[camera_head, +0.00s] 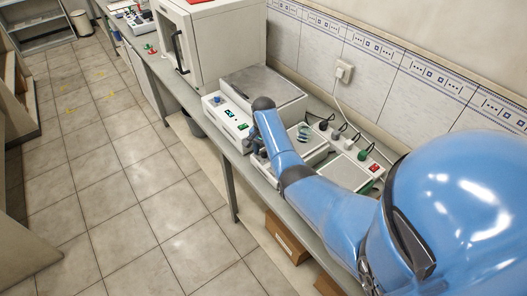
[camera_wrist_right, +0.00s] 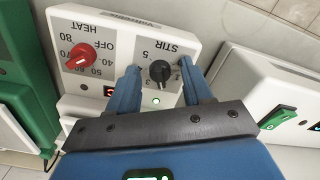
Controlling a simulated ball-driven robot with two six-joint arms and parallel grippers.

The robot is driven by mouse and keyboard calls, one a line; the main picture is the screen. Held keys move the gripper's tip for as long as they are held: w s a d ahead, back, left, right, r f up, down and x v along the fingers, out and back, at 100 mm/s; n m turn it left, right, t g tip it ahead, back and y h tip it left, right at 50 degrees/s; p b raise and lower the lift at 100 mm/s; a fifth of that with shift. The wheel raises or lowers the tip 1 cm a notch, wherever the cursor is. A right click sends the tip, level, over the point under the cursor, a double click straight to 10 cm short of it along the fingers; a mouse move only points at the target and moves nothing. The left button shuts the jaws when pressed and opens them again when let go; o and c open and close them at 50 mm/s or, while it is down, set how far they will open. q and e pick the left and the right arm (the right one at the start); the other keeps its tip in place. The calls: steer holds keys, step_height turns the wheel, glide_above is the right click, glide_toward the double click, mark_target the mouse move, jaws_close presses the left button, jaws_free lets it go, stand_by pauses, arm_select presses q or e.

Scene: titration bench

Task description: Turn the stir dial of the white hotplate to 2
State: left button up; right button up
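The white hotplate (camera_wrist_right: 106,22) fills the upper part of the right wrist view, its lettering upside down. Its black stir dial (camera_wrist_right: 159,73) is below the word STIR, near the number 5. I cannot read its exact setting. A red heat dial (camera_wrist_right: 82,57) is to its left. My right gripper (camera_wrist_right: 160,88) is open, with one blue finger on each side of the stir dial and a visible gap to it. In the head view my right arm reaches over the bench and hides the dials. My left gripper is not in view.
A white device with lit displays (camera_head: 228,118) stands left of my right arm on the bench. A white oven-like box (camera_head: 222,45) stands further back. Sockets and cables (camera_head: 345,72) run along the tiled wall. The floor in front is clear.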

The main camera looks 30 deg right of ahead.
mark_target(263, 153)
step_height(263, 153, up, 11)
steer(key=b, duration=0.1)
steer(key=shift+b, duration=0.3)
stand_by(0.4)
steer(key=shift+f, duration=0.1)
stand_by(0.4)
